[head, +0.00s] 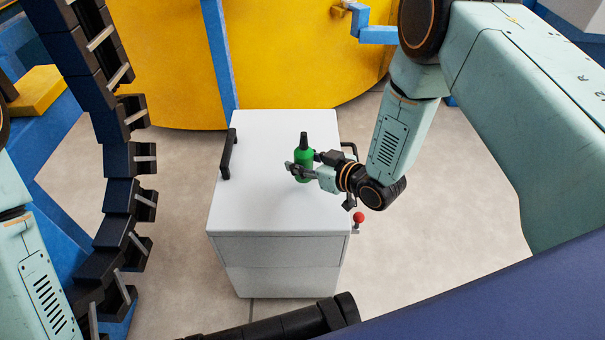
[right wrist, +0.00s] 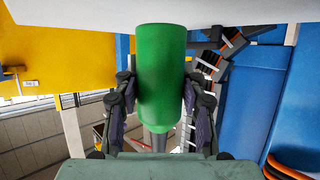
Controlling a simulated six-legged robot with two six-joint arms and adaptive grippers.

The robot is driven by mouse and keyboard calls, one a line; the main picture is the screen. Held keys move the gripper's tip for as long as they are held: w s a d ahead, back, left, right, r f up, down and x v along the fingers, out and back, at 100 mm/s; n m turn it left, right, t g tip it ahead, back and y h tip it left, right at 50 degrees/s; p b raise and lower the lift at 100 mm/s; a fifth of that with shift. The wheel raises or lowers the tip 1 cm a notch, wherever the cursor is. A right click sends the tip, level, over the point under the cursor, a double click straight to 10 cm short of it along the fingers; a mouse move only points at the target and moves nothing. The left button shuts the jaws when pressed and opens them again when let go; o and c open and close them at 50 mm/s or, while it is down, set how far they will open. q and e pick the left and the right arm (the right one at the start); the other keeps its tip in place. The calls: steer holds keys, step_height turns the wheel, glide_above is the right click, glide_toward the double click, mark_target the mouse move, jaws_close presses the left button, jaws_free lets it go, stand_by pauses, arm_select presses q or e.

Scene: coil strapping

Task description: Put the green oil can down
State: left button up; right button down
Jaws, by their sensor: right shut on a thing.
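The green oil can (head: 303,153) has a black spout and is upright in the head view, over the white cabinet top (head: 265,140). My right gripper (head: 299,171) comes in from the right and is shut on the can's body. In the right wrist view the can (right wrist: 161,75) fills the space between the two dark fingers of my right gripper (right wrist: 160,110). I cannot tell whether the can's base touches the cabinet top. Of my left arm only a link shows at the left edge of the head view; its gripper is out of view.
A black handle (head: 228,154) stands at the cabinet's left edge. A red knob (head: 359,217) sticks out at its right side. A large yellow drum (head: 290,60) with a blue post (head: 219,60) stands behind. The cabinet top around the can looks clear.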

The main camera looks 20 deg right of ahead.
step_height(320, 180, down, 4)
steer(key=shift+r+b, duration=0.2)
steer(key=shift+b, duration=0.6)
steer(key=shift+r, duration=0.1)
steer(key=c, duration=0.8)
jaws_free()
